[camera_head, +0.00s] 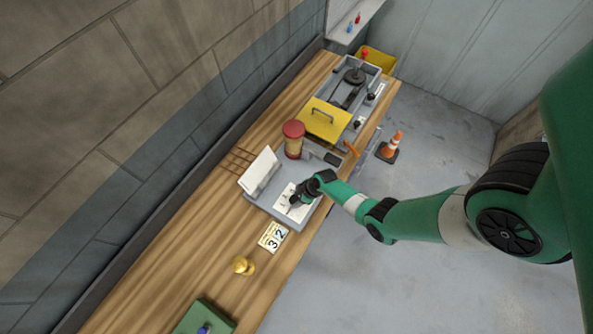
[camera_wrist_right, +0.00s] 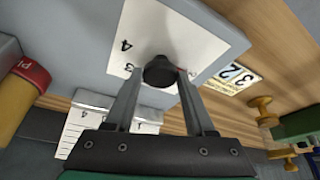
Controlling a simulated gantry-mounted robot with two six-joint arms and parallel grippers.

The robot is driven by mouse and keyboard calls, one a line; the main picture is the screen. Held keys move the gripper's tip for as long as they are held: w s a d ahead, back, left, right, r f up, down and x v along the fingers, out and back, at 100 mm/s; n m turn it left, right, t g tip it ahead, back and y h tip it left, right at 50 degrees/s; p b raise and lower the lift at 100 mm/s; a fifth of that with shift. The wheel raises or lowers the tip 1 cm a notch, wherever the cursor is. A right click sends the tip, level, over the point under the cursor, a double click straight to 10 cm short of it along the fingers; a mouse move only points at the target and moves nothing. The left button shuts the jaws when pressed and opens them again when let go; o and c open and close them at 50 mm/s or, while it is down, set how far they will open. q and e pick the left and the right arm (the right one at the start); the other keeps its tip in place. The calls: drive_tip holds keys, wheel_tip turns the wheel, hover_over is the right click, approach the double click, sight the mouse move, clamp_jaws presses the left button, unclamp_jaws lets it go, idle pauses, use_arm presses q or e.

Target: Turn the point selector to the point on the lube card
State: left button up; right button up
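The point selector is a black knob (camera_wrist_right: 159,72) on a white dial plate (camera_wrist_right: 185,45) with printed numbers, 3 and 4 among them. The dial plate also shows in the head view (camera_head: 284,203), on a sloped grey box. My right gripper (camera_head: 295,197) is down at the knob. In the right wrist view, its two fingers (camera_wrist_right: 161,76) stand on either side of the knob with little or no gap. My left gripper is not in view.
A white sheet stand (camera_head: 260,172) and a red-lidded jar (camera_head: 293,140) are near the box. A yellow panel with a handle (camera_head: 323,119) is farther back. Brass pieces (camera_head: 243,265) and a green block (camera_head: 204,318) are nearer. A wall borders the bench's left side.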

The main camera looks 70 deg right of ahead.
clamp_jaws()
